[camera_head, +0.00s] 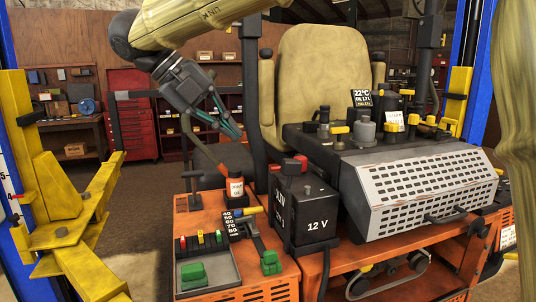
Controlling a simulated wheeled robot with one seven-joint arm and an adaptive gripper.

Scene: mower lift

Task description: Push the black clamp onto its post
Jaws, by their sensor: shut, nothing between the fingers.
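The black battery (305,212) marked "12 V" stands on the orange deck in the middle of the view. My gripper (236,132) is shut and empty, in the air to the upper left of the battery. Its fingers point down and right, and it appears apart from the clamp.
The seat (318,75) stands behind. A perforated grey cover (425,192) is close on the right. A yellow lift arm (75,225) stands at left.

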